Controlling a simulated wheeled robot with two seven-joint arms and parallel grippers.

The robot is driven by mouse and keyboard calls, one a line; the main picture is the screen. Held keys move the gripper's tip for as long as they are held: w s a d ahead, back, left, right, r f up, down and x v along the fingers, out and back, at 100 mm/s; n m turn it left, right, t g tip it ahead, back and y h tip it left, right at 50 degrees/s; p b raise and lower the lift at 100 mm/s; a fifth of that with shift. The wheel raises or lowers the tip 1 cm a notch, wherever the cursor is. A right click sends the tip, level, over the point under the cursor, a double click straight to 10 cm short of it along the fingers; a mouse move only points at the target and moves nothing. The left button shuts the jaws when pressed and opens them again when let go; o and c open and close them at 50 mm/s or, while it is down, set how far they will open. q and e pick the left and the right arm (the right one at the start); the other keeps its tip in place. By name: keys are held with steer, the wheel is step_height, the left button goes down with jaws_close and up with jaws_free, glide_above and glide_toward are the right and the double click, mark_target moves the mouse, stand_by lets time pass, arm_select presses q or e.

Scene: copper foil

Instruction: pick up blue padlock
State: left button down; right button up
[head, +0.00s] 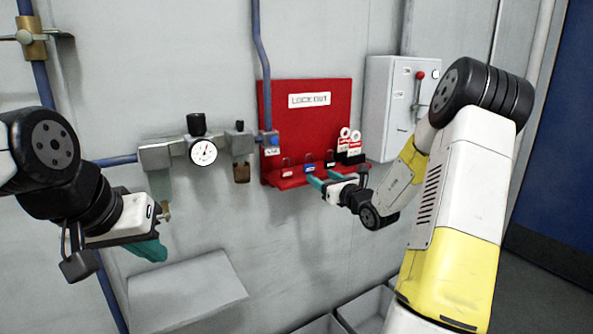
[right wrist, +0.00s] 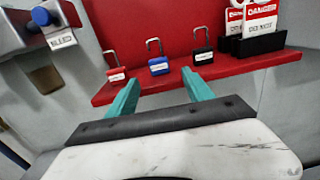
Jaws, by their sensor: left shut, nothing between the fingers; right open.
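The blue padlock (right wrist: 158,67) stands on the red shelf with its shackle up, between a red padlock (right wrist: 115,75) and a black padlock (right wrist: 203,57). In the head view the blue padlock (head: 309,168) is small, just behind my right gripper. My right gripper (head: 325,178) is open, its teal fingers pointing at the shelf. In the right wrist view its fingertips (right wrist: 161,83) are in front of and below the blue padlock, one to each side, with nothing between them. My left gripper (head: 150,252) is shut and empty at the lower left, away from the shelf.
The red lockout board (head: 315,122) is on the grey wall; its shelf also holds danger tags (right wrist: 261,18) in a black holder (right wrist: 258,44). A grey box (head: 393,105) with a red-knobbed lever is to the right. A pressure gauge (head: 203,152) and pipework are to the left.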

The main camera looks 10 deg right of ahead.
mark_target(311, 169)
steer(key=x, duration=0.8)
steer(key=shift+w+a, duration=0.15)
steer(key=shift+w, duration=0.1)
jaws_close()
